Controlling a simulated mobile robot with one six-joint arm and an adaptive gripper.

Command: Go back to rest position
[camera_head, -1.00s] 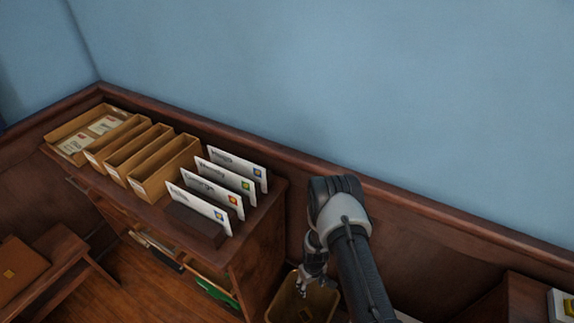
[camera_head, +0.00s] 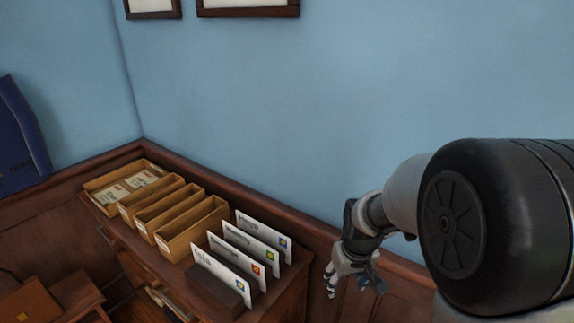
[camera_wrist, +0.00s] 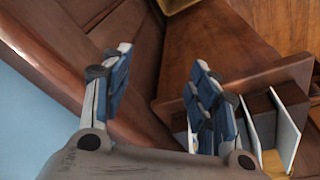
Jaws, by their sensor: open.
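My gripper (camera_head: 352,281) hangs at the end of my arm to the right of the wood cabinet, in front of the panelled wall. In the wrist view my gripper (camera_wrist: 158,88) has its two blue-padded fingers wide apart with nothing between them. The fingers are apart from the white envelopes (camera_head: 236,247), which stand upright in a dark holder on the cabinet top. In the wrist view, part of the envelopes (camera_wrist: 286,125) shows at the right, beyond the right finger.
Several narrow wooden boxes (camera_head: 191,231) and a tray (camera_head: 92,189) with papers stand on the cabinet. A blue chair-like shape (camera_head: 20,145) is at the far left. Framed pictures (camera_head: 247,10) hang above. The blue wall (camera_head: 300,100) behind is bare in the middle.

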